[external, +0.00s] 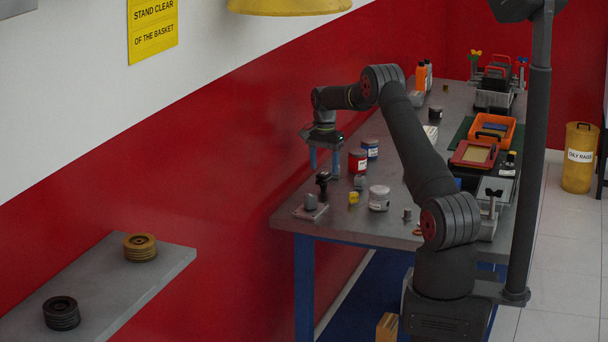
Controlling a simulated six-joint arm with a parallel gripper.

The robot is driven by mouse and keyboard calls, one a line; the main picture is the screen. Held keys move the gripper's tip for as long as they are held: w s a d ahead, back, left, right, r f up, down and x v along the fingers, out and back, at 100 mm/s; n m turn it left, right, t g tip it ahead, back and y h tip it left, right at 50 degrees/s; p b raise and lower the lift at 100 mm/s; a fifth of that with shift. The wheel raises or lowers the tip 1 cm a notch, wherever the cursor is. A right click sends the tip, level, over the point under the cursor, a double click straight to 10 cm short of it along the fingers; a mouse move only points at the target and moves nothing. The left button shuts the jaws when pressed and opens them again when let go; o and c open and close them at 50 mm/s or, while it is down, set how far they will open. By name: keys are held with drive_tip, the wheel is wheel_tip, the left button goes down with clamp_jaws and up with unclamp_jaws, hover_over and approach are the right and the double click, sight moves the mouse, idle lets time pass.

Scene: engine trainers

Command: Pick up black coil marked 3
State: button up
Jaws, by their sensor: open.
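A black ribbed round piece (62,313), which looks like a coil, lies flat on the grey shelf (115,285) at the lower left. No number on it can be read from here. A similar brown-yellow coil (140,247) lies farther back on the same shelf. My gripper (324,168) points down over the left edge of the workbench, its two fingers apart and nothing visible between them. It is well away from the shelf, up and to the right of both coils.
The workbench (285,216) carries a red can (358,162), a blue can (370,148), a white jar (379,198), a small fixture (311,207) and an orange tray (492,131). A yellow lamp (290,5) hangs above. The shelf between the coils is bare.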

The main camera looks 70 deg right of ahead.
sight(323, 174)
drive_tip(key=shift+w+f, duration=0.2)
drive_tip(key=shift+f, duration=2.8)
drive_tip(key=c, duration=1.1)
drive_tip(key=shift+r, duration=0.1)
drive_tip(key=shift+c, duration=0.2)
